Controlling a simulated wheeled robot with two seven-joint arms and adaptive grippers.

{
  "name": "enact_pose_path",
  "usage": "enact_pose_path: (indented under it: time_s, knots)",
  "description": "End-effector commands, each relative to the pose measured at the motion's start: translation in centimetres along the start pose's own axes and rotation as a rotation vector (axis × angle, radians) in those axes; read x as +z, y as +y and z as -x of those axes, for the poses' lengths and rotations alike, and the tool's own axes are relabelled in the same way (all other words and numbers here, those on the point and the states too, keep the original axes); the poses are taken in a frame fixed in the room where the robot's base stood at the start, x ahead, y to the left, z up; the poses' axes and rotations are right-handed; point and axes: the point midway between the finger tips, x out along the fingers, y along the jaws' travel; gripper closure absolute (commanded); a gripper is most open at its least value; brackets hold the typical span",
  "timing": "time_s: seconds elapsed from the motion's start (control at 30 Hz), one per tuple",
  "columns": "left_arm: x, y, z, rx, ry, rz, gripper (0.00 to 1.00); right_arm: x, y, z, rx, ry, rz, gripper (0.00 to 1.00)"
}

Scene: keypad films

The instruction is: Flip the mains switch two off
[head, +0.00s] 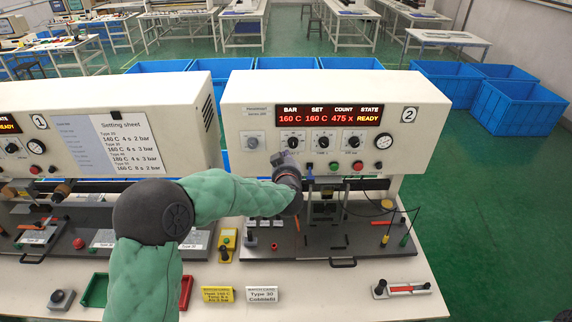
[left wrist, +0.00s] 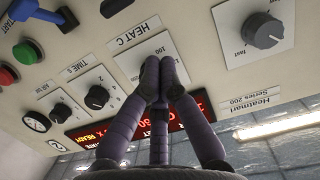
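Machine two (head: 335,103), marked with a "2", stands at the right with its red display lit and READY showing. No mains label is readable on its panel. In the left wrist view the panel appears upside down, with a black switch-like part (left wrist: 113,5) at the top edge beyond the HEAT C label. A grey knob (left wrist: 262,30) on a white plate is at the right. My left gripper (head: 288,178) is in front of the panel below the heat knob (head: 291,142). Its fingertips (left wrist: 157,75) are together, covering the heat dial; no held object shows. My right gripper is out of view.
Machine one (head: 100,95) with a setting sheet stands at the left. My left arm crosses the bench between the machines. Blue bins (head: 520,103) stand behind.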

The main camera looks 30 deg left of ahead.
Motion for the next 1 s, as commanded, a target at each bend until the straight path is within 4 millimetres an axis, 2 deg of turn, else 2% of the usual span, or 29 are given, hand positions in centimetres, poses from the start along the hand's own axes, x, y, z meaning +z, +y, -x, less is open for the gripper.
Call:
enact_pose_path:
  time_s: [0.17, 0.3, 0.5, 1.0]
  knots:
    - [0.1, -0.1, -3.2, -0.002, 0.000, 0.000, 1.00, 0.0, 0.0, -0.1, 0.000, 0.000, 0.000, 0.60]
    - [2.1, 0.0, -2.4, 0.000, -0.002, -0.001, 1.00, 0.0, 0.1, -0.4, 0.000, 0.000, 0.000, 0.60]
    - [3.5, 0.0, -1.8, 0.000, 0.000, 0.000, 1.00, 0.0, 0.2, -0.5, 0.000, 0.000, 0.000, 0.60]
    - [3.8, 0.0, -1.8, 0.000, 0.004, 0.000, 1.00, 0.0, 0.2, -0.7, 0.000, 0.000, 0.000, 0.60]
